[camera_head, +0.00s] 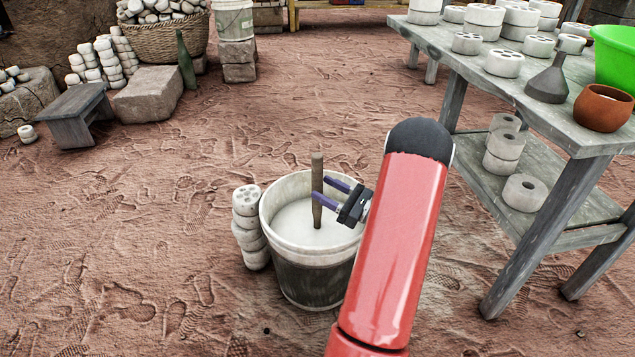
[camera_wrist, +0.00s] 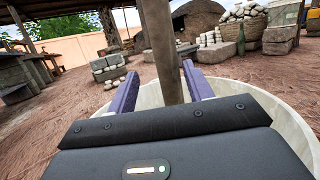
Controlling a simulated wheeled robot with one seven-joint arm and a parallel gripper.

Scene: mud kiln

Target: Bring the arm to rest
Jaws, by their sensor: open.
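My gripper (camera_head: 328,190) has two purple fingers and stands over a bucket (camera_head: 310,275) filled with a whitish liquid. A wooden stick (camera_head: 317,170) stands upright in the liquid. My gripper is open, with its fingers on either side of the stick. In the wrist view, the stick (camera_wrist: 163,50) rises between the fingertips of my gripper (camera_wrist: 158,80), and the bucket rim (camera_wrist: 255,100) curves behind them. I cannot tell whether either finger touches the stick. My red arm reaches in from the lower right of the head view.
A wooden table (camera_head: 545,105) at right holds white discs, a green bowl (camera_head: 615,58), a brown pot (camera_head: 602,108) and a grey funnel (camera_head: 548,85). A stack of discs (camera_head: 249,225) stands against the bucket's left side. A stool (camera_head: 78,115) stands far left. The ground left is open.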

